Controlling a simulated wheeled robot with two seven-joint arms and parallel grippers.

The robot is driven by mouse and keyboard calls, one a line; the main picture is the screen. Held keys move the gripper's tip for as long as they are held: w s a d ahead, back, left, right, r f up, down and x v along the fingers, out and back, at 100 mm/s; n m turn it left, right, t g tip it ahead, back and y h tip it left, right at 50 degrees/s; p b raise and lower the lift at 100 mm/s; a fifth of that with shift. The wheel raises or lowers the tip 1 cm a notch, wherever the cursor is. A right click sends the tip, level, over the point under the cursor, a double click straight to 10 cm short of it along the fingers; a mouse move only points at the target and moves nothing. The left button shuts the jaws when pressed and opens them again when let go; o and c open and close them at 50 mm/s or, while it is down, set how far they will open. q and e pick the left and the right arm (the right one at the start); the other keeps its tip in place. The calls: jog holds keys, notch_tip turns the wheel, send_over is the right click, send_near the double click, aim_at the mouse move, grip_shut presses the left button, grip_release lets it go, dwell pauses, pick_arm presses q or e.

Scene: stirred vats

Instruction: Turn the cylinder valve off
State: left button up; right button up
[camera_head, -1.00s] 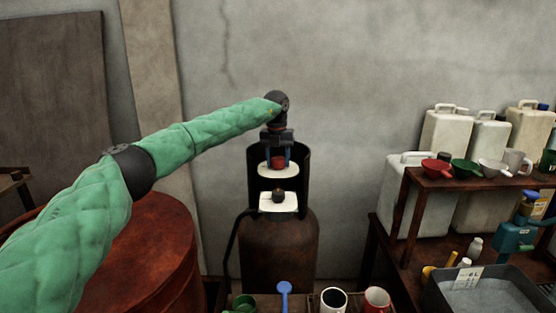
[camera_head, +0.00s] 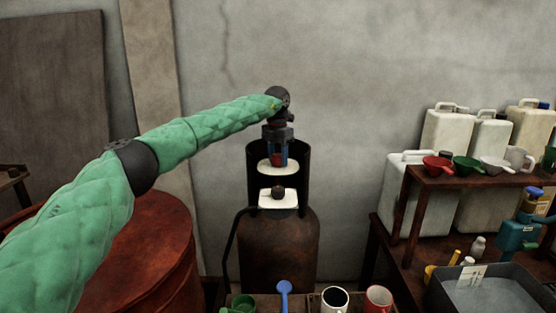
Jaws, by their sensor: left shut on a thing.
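The brown gas cylinder (camera_head: 278,250) stands against the wall, with a dark open-fronted guard (camera_head: 304,172) around its top. Inside the guard is a red valve knob (camera_head: 277,160) over a white plate (camera_head: 264,168). A dark knob (camera_head: 278,192) sits lower, in front of a second white plate (camera_head: 291,199). My left gripper (camera_head: 277,158) points down into the guard from above. Its blue fingers are shut on the red knob and partly hide it. My right gripper is not in view.
A rusty red drum (camera_head: 150,250) stands at the left, under my left arm. In front are a blue ladle (camera_head: 284,289), a green cup (camera_head: 243,303) and mugs (camera_head: 379,298). At right, a shelf (camera_head: 470,180) holds scoops, near white canisters (camera_head: 405,190) and a grey basin (camera_head: 490,297).

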pick_arm(q)
jog(key=m, duration=0.3)
jog(key=shift+m, duration=0.9)
jog(key=m, duration=0.3)
jog(key=shift+r, duration=0.1)
jog(key=shift+m, duration=1.5)
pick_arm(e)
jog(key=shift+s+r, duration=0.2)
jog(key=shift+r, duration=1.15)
pick_arm(q)
jog(key=o, duration=1)
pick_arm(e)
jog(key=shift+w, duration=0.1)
